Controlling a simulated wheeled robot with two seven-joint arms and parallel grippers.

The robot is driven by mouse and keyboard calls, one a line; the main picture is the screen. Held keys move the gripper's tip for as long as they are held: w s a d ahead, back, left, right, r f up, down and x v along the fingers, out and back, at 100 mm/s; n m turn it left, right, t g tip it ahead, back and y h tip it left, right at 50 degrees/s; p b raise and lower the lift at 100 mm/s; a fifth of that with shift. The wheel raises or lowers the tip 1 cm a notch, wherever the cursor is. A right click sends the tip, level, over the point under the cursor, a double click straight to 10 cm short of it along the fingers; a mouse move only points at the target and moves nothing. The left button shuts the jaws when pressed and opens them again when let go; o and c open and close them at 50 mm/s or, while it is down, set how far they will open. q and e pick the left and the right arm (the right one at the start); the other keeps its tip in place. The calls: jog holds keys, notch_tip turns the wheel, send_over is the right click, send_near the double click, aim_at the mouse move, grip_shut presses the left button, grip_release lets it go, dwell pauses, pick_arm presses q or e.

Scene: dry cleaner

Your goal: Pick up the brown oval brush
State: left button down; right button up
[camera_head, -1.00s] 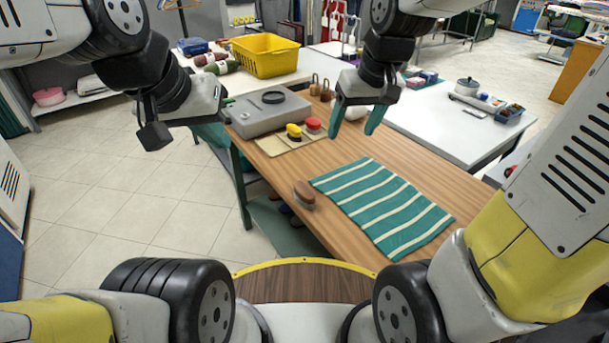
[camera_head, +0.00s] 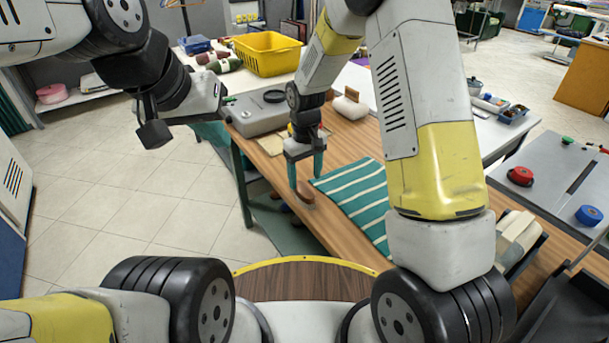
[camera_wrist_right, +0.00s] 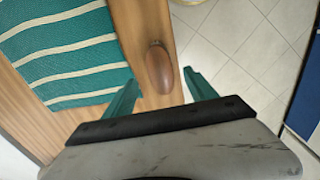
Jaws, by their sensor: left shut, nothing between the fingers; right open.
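The brown oval brush (camera_head: 304,194) lies on the wooden table near its left edge, beside the striped towel. My right gripper (camera_head: 306,178) points down just above it and partly hides it in the head view. In the right wrist view the brush (camera_wrist_right: 160,70) shows whole, lying ahead of and between the open teal fingers of the gripper (camera_wrist_right: 163,95). Nothing is between the fingers, and I cannot tell the exact height gap. My left gripper (camera_head: 222,98) is in the upper left of the head view, over the table's far left corner, away from the brush.
A green and white striped towel (camera_head: 352,190) lies right of the brush. A grey case (camera_head: 262,118) and a yellow basket (camera_head: 266,55) stand farther back. The table edge drops to tiled floor (camera_head: 140,190) at the left. A grey panel with red and blue knobs (camera_head: 560,170) is at the right.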

aim_at(305, 188)
notch_tip(305, 188, down, 6)
jog(key=shift+w+a+r, duration=0.1)
jog(key=shift+r, duration=0.15)
grip_shut()
